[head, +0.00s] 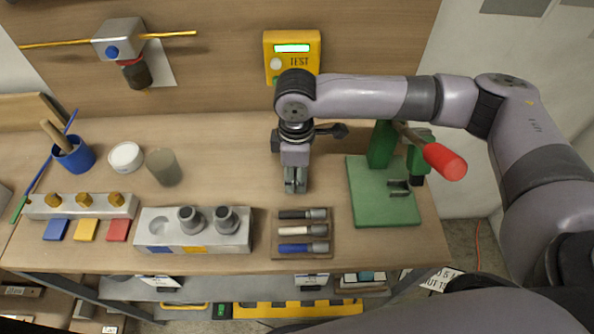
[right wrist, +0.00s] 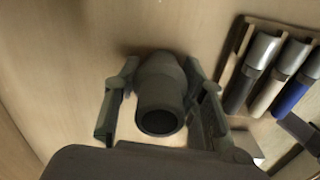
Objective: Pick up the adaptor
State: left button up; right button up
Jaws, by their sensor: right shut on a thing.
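The adaptor (right wrist: 160,88) is a dark grey hollow tube with a wider, stepped body. In the right wrist view it sits between the two fingers of my right gripper (right wrist: 162,100), which is shut on it. In the head view my right gripper (head: 295,185) points down over the table behind the marker tray, and it mostly hides the adaptor. I cannot tell if the adaptor touches the table. Two similar grey fittings (head: 190,218) stand in a grey block with an empty-looking round recess at its left. My left gripper is not in view.
A tray of three markers (head: 302,232) lies just in front of my right gripper. A green press with a red handle (head: 445,162) stands to the right. The grey block (head: 215,243) is to the left. A yellow test box (head: 291,55) is on the wall behind.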

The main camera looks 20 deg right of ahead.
jog(key=shift+c, duration=1.2)
jog(key=shift+r, duration=0.1)
